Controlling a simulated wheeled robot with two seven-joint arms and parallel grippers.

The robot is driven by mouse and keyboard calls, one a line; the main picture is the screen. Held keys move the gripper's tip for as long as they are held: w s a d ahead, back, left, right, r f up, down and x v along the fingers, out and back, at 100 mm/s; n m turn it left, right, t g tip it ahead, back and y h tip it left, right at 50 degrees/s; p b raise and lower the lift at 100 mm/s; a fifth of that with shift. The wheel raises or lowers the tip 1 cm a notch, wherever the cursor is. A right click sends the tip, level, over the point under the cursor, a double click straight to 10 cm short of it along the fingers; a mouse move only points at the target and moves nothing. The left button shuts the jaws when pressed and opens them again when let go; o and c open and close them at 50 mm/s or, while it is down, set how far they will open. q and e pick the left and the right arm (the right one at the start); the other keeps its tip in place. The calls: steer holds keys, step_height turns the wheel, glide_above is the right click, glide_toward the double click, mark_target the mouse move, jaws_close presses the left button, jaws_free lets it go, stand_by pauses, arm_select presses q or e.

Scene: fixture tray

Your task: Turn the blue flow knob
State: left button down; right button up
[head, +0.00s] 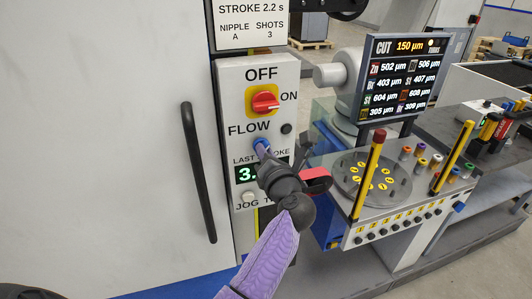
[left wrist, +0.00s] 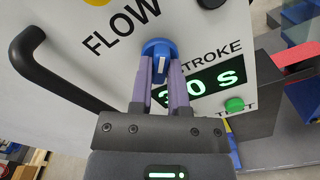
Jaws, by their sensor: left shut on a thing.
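The blue flow knob (left wrist: 157,48) sits on the white control panel (head: 230,80), just below the FLOW label. In the head view only a bit of the knob (head: 260,142) shows above my gripper's tips. My left gripper (left wrist: 160,70) has its two purple fingers at the knob, one on each side, shut on it. A white mark on the knob points down between the fingers. In the head view my left gripper (head: 262,150) reaches up to the panel from below and hides part of the display. My right gripper is not in view.
A red switch on a yellow plate (head: 264,101) is above the knob, near OFF and ON. A green-lit display (left wrist: 200,88) and a green button (left wrist: 235,104) lie below. A black door handle (head: 199,172) stands left. A round tray (head: 372,178) and screen (head: 400,75) are at right.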

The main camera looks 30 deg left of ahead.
arm_select(q)
steer(key=shift+f+m+p, duration=0.15)
steer(key=shift+m+p, duration=5.7)
steer(key=shift+m, duration=2.35)
steer(key=c, duration=0.6)
jaws_free()
